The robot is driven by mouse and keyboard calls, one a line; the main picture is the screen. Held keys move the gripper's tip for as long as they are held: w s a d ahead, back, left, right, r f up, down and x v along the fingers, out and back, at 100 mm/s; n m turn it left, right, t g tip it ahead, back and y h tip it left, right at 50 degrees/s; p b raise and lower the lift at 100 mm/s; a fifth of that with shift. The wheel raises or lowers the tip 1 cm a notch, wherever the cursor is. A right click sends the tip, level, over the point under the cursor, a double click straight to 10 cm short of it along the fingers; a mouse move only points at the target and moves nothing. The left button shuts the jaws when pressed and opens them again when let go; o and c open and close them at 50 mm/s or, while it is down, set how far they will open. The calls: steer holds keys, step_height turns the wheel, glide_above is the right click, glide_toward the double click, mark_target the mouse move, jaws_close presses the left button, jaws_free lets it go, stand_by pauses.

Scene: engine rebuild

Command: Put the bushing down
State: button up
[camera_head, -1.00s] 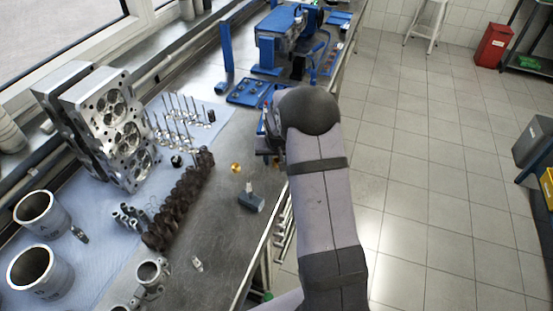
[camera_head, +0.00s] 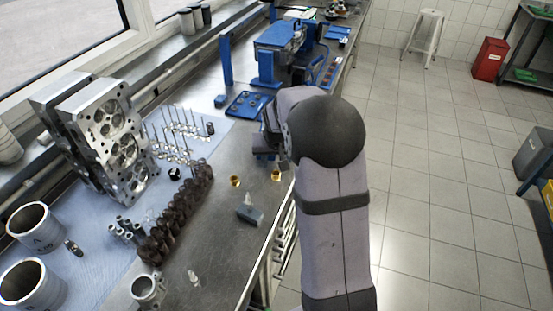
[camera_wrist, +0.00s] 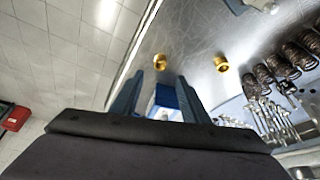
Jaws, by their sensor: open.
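Two gold bushings stand on the steel bench top. In the head view, one bushing (camera_head: 276,176) is near the bench's front edge and the other bushing (camera_head: 235,181) is to its left. Both show in the wrist view, the edge-side bushing (camera_wrist: 160,62) at the upper middle and the other bushing (camera_wrist: 221,64) to its right. My gripper (camera_wrist: 160,78) is open, with its fingers spread and the edge-side bushing just past their tips in the picture; I see no contact. In the head view my gripper (camera_head: 266,154) is partly hidden by my wrist.
A blue tray (camera_head: 248,104) lies beyond. Bare steel surrounds the bushings.

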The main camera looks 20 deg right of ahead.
steer(key=shift+b+v, duration=0.3)
steer(key=shift+v, duration=1.4)
steer(key=s+a+f+n+g, duration=0.1)
steer(key=s+a, duration=0.3)
steer(key=s, duration=0.5)
steer(key=s+a+f+n+g+y, duration=0.1)
steer(key=s+a, duration=0.3)
steer(key=s, duration=0.4)
steer(key=s+a+f+n+g, duration=0.2)
steer(key=s+a+f, duration=0.1)
steer(key=s, duration=0.6)
steer(key=shift+s+a+f+y, duration=0.3)
steer(key=shift+a+y, duration=0.1)
steer(key=shift+a, duration=0.5)
